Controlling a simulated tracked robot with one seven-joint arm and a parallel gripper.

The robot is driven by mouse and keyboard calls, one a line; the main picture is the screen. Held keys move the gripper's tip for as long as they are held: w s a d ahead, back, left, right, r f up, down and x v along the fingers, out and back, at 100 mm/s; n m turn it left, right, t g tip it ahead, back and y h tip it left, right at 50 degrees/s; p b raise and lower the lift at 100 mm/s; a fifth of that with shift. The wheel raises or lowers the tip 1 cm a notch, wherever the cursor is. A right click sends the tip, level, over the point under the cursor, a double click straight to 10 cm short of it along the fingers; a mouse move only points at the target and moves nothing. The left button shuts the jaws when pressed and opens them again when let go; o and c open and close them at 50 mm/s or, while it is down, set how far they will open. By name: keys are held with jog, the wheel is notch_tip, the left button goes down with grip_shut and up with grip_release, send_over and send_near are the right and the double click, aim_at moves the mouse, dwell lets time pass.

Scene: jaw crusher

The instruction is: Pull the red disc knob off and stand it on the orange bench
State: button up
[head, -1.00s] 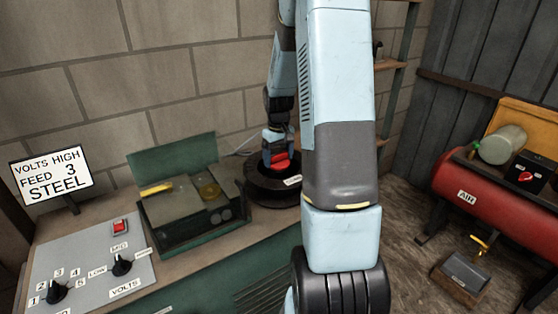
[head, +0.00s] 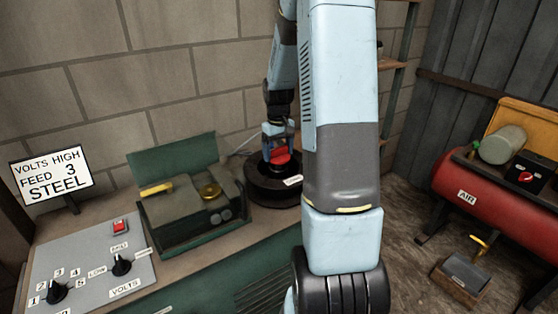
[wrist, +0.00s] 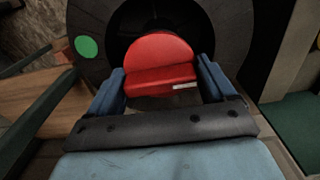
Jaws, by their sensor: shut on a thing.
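The red disc knob (head: 279,156) is at the black round reel-like body (head: 270,185) on the workbench by the wall. In the wrist view the red disc knob (wrist: 160,62) has a rounded top and a stepped front with a small white label. My gripper (head: 278,146) is shut on it, with one blue finger on each side in the wrist view (wrist: 163,90). The knob overlaps the dark opening of the black body; I cannot tell whether they still touch. An orange surface (head: 525,125) stands behind the red tank at the right; I cannot tell whether it is the orange bench.
A green open-lidded box (head: 190,210) stands left of the black body. A control panel (head: 90,270) with dials and a sign (head: 52,172) are at far left. At right are a red air tank (head: 480,190) and a small floor box (head: 462,275). My arm hides the middle.

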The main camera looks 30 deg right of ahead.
aim_at(278, 148)
jog(key=shift+r, duration=1.8)
